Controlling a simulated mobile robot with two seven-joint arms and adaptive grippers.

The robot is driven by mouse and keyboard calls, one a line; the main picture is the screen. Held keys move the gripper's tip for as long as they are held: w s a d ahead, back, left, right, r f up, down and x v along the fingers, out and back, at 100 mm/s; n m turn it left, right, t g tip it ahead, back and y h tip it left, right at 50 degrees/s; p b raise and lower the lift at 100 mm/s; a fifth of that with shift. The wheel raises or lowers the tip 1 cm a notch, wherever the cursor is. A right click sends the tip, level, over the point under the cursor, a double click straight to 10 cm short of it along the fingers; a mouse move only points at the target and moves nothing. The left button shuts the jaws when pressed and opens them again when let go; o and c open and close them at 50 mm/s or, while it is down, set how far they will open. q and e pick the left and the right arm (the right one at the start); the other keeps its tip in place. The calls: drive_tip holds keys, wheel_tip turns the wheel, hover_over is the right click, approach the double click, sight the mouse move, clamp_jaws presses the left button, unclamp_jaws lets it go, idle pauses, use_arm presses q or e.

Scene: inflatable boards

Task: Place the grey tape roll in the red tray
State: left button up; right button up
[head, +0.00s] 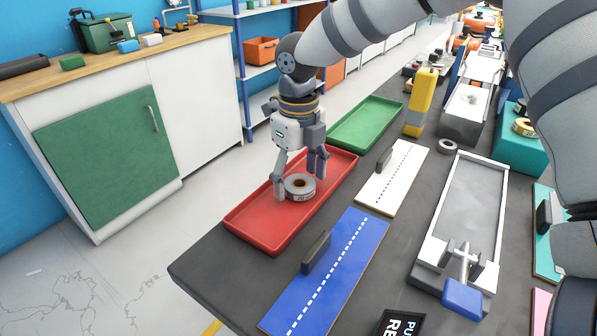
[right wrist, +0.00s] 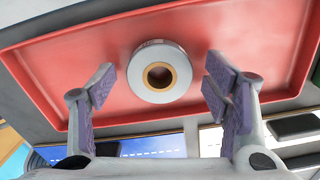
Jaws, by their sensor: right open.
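The grey tape roll (head: 300,187) lies flat inside the red tray (head: 252,222), with its brown core facing up. In the right wrist view the roll (right wrist: 145,85) sits on the floor of the red tray (right wrist: 60,65), between and a little beyond the fingertips. My right gripper (head: 302,180) is open just above the roll, with its fingers on either side of it and pointing down. In the right wrist view the fingers (right wrist: 160,85) stand apart from the roll. My left gripper is not in view.
A green tray (head: 365,122) lies behind the red tray. A blue board (head: 335,270) and a white board (head: 392,180) lie to its right. A yellow object (head: 420,100) stands farther back. Another small roll (head: 447,146) lies near the metal-framed tray (head: 440,222).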

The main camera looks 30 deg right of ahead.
wheel_tip(320, 180, up, 12)
drive_tip(key=shift+r, duration=0.15)
idle(0.4)
